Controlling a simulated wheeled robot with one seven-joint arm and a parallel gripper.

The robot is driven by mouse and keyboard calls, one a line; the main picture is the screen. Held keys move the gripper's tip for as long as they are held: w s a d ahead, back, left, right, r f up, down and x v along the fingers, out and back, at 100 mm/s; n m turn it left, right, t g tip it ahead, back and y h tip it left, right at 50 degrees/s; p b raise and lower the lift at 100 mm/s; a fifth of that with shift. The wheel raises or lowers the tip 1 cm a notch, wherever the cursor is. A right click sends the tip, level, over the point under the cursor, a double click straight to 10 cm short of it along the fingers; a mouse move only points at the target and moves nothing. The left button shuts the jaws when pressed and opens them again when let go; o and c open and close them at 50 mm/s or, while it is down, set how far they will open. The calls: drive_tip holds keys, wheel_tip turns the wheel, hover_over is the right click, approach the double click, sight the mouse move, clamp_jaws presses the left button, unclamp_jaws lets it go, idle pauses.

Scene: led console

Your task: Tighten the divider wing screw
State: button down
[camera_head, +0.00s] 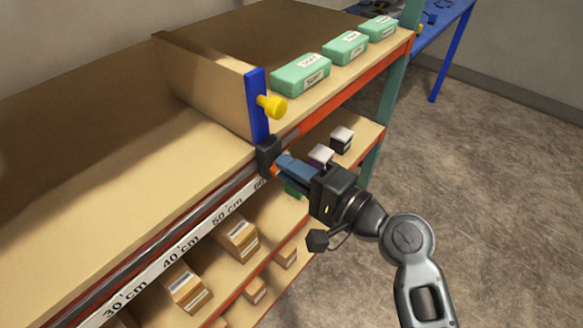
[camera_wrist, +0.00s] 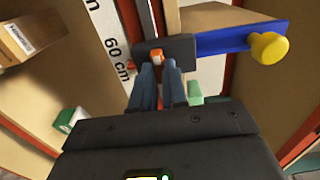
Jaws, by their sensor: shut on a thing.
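The divider is a wooden panel (camera_head: 205,85) with a blue front edge (camera_head: 257,105) and a yellow knob (camera_head: 272,106), standing upright on the top shelf. The blue edge and the yellow knob (camera_wrist: 268,48) also show in the wrist view. A dark clamp block (camera_head: 268,155) sits on the front rail below the blue edge. An orange wing screw (camera_wrist: 157,58) sticks out of this block. My gripper (camera_head: 279,167) is at the block from the front. Its blue-grey fingers (camera_wrist: 158,72) are shut on the wing screw, partly hiding it.
A scale strip (camera_head: 180,247) runs along the shelf front, with 60 cm beside the clamp block. Green boxes (camera_head: 300,74) stand right of the divider. Lower shelves hold small cartons (camera_head: 238,238). The top shelf left of the divider is clear.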

drive_tip(key=shift+d+f, duration=0.1)
drive_tip(key=c, duration=1.1)
unclamp_jaws()
drive_tip(key=shift+c, duration=0.2)
drive_tip(key=b+v, duration=0.1)
drive_tip(key=v, duration=0.6)
drive_tip(key=shift+s+d+b, duration=0.25)
drive_tip(key=shift+d+b, duration=0.05)
